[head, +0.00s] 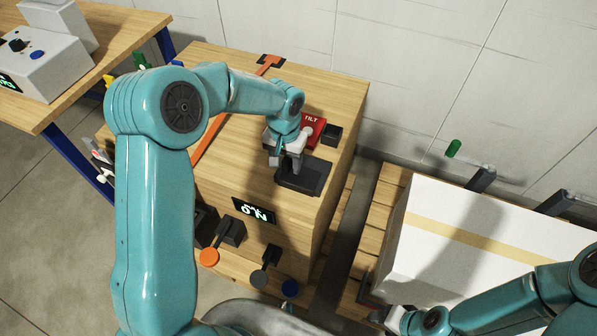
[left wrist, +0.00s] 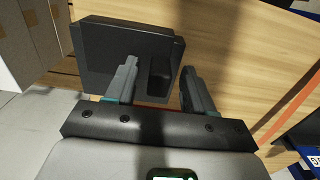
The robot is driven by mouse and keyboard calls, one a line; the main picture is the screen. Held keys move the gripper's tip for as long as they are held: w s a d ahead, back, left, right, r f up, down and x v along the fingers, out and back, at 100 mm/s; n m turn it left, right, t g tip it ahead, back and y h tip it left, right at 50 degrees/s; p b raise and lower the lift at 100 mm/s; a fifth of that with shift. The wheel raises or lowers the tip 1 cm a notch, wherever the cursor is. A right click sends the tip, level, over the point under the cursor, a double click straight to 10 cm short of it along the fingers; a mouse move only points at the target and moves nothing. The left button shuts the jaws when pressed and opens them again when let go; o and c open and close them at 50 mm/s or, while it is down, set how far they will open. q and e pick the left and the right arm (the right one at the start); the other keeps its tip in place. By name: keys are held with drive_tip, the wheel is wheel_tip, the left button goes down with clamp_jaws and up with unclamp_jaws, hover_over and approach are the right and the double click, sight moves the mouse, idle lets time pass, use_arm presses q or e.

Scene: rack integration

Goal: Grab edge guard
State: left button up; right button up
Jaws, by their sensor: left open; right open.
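A black plate with a raised block, which looks like the edge guard (head: 312,180), lies on top of the wooden crate near its right edge. It also shows in the left wrist view (left wrist: 100,45), with its block (left wrist: 160,76) standing up from the plate. My left gripper (head: 288,166) is open and reaches down over the plate. In the left wrist view, the open fingers (left wrist: 158,70) stand on either side of the block, with gaps visible. Contact is hard to tell. My right gripper (head: 384,316) is open, low beside the white box, partly cut off from clear sight.
A red TILT box (head: 312,128) and a small black block (head: 332,135) sit just behind the plate. An orange strap (head: 208,140) crosses the wooden crate (head: 340,100). A white box (head: 440,215) rests on a pallet at right. A workbench (head: 120,30) stands at left.

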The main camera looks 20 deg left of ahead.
use_arm(q)
drive_tip(key=shift+r, duration=0.1)
clamp_jaws()
drive_tip(key=shift+r, duration=0.1)
drive_tip(key=shift+w+r, duration=0.1)
drive_tip(key=shift+r, duration=0.15)
wheel_tip(320, 180, up, 19)
drive_tip(key=shift+r, duration=0.15)
